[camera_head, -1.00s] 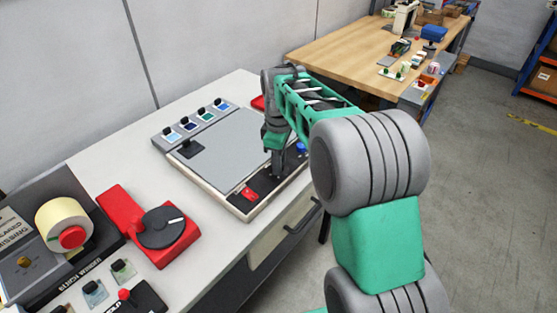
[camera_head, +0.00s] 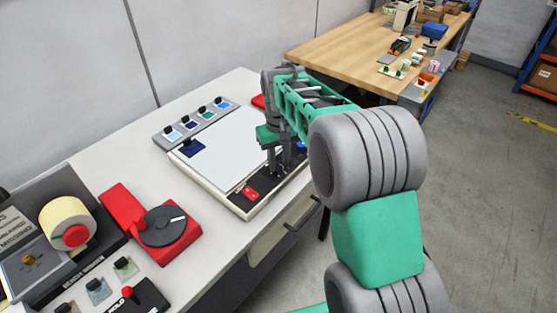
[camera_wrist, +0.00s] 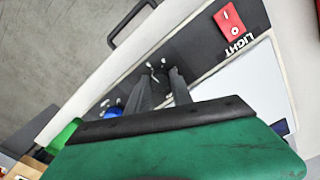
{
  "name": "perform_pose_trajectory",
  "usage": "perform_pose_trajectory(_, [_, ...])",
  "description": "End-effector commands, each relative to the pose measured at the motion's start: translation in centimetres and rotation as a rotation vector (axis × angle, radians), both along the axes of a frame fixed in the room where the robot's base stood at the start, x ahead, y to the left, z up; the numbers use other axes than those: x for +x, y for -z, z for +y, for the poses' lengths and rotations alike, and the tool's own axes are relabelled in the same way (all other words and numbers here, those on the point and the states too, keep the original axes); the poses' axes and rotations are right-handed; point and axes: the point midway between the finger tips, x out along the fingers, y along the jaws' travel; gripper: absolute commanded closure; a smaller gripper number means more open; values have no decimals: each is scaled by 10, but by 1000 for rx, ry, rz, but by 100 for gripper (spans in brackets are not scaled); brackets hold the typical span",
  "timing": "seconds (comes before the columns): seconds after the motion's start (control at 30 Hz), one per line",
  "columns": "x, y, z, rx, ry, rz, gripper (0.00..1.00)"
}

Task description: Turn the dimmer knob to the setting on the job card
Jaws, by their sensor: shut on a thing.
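A light panel (camera_head: 225,155) lies on the white bench, its surface bright white. Its front-right dark strip carries a red switch (camera_head: 250,193), labelled LIGHT in the wrist view (camera_wrist: 229,20), and the dimmer knob. My gripper (camera_head: 281,170) points down at this strip; in the wrist view its fingers (camera_wrist: 162,84) are shut on the small dark dimmer knob (camera_wrist: 155,68). White dial marks surround the knob. The fingers hide much of it, and I cannot read its setting. I cannot make out a job card in either view.
A blue object (camera_wrist: 112,112) is close beside my gripper. A red unit with a grey dial (camera_head: 163,226) and a winder (camera_head: 66,223) are at left.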

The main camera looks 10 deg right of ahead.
Motion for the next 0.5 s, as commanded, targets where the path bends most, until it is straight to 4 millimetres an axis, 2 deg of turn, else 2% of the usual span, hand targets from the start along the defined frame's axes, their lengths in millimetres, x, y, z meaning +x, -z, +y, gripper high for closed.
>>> perform_pose_trajectory(0.2, [-1, 0, 0, 0, 85, 2, 100])
perform_pose_trajectory(0.5, [-1, 0, 0, 0, 121, 2, 100])
